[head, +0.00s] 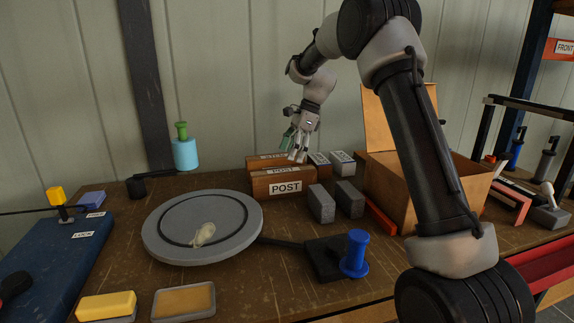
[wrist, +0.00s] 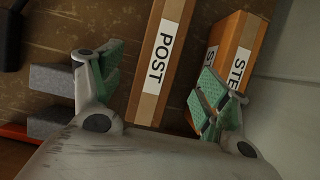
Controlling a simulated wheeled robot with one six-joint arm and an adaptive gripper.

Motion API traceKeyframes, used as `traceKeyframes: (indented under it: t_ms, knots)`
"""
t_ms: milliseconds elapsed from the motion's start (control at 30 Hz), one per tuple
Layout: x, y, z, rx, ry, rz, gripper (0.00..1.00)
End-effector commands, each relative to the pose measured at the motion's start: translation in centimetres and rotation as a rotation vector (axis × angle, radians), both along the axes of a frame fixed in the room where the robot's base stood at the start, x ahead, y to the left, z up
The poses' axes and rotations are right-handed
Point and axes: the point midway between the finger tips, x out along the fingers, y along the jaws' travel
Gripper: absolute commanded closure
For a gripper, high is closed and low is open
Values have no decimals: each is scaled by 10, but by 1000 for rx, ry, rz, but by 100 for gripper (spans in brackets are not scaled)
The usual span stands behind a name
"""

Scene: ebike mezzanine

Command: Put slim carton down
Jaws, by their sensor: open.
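A long brown carton labelled POST (head: 283,184) stands on the brown table; it also shows in the wrist view (wrist: 158,62). A second slim brown carton (head: 262,160) stands behind it and shows at the right in the wrist view (wrist: 238,45), its label partly hidden by a finger. I cannot tell which one is the slim carton. My gripper (head: 295,147) is open above these cartons, its green-padded fingers apart. In the wrist view, the POST carton lies in the gap between my fingers (wrist: 158,80), with no visible grip on it.
Grey blocks (head: 320,204) stand right of the cartons, beside an open cardboard box (head: 400,185). A round grey turntable (head: 170,242) with a pale item is at left. A blue-knobbed device (head: 355,254) is in front. The wall is close behind.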

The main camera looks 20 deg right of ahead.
Motion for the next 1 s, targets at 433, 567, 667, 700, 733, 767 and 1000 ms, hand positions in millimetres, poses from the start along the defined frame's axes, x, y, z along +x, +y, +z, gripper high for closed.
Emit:
traceKeyframes:
  t_ms: [433, 567, 667, 700, 733, 767, 1000]
  knots:
    - [-51, -22, 58, -58, -123, 173, 25]
    - [-120, -43, 100, -141, -255, 401, 25]
    - [-178, -59, 120, -216, -349, 590, 25]
    - [-202, -65, 125, -247, -383, 667, 25]
    - [-220, -70, 128, -271, -408, 725, 25]
    - [-237, -75, 130, -296, -432, 782, 25]
    - [-363, -105, 112, -488, -563, 1224, 25]
